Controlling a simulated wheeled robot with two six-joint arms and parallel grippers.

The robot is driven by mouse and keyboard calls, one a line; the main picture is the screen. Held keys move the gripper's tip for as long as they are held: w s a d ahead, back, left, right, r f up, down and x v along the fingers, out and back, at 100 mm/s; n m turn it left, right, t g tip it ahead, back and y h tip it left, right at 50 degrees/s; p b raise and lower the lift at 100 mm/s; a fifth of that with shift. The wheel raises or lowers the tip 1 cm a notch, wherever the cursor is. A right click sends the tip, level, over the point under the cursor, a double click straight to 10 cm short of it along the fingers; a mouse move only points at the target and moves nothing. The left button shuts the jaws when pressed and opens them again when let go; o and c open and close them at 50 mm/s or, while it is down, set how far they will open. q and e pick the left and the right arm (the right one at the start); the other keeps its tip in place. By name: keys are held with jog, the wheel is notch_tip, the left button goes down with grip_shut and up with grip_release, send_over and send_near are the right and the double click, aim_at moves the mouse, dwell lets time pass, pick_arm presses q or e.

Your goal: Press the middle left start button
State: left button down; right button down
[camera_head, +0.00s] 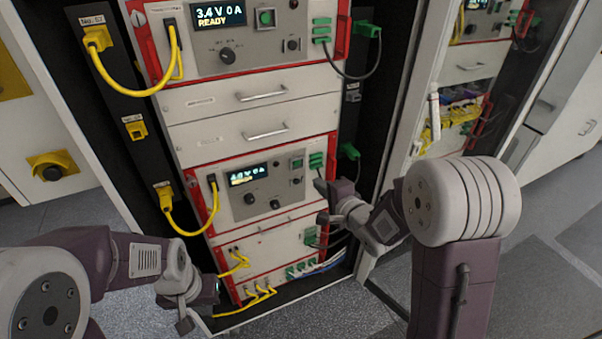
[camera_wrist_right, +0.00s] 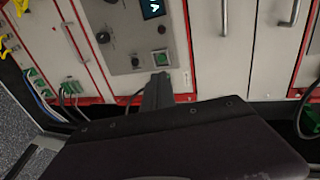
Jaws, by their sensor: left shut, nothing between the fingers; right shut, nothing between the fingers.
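The middle unit (camera_head: 238,205) of the left rack has a grey panel with a lit display. Its green square start button (camera_head: 297,164) sits at the panel's upper right. My right gripper (camera_head: 319,184) is shut and empty, to the lower right of the button. In the right wrist view its fingers (camera_wrist_right: 160,77) point toward the button; whether a small gap remains in depth is hard to tell. My left gripper (camera_head: 213,291) is shut and empty, low by the rack's lower left.
An upper unit (camera_head: 225,40) has a similar panel with its own green button (camera_head: 265,17). Yellow cables (camera_head: 180,225) loop at the rack's left side. Green connectors (camera_head: 316,161) sit right of the middle panel. A second rack (camera_head: 468,65) stands to the right.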

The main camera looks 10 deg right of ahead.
aim_at(297, 164)
jog(key=shift+d+f, duration=0.2)
jog(key=shift+f, duration=0.3)
jog(key=shift+s, duration=0.1)
jog(key=x, duration=0.9)
jog(key=r+x, duration=0.1)
jog(key=x, duration=0.3)
jog(key=shift+w+p, duration=0.3)
jog(key=shift+w+a, duration=0.15)
jog(key=shift+w, duration=0.15)
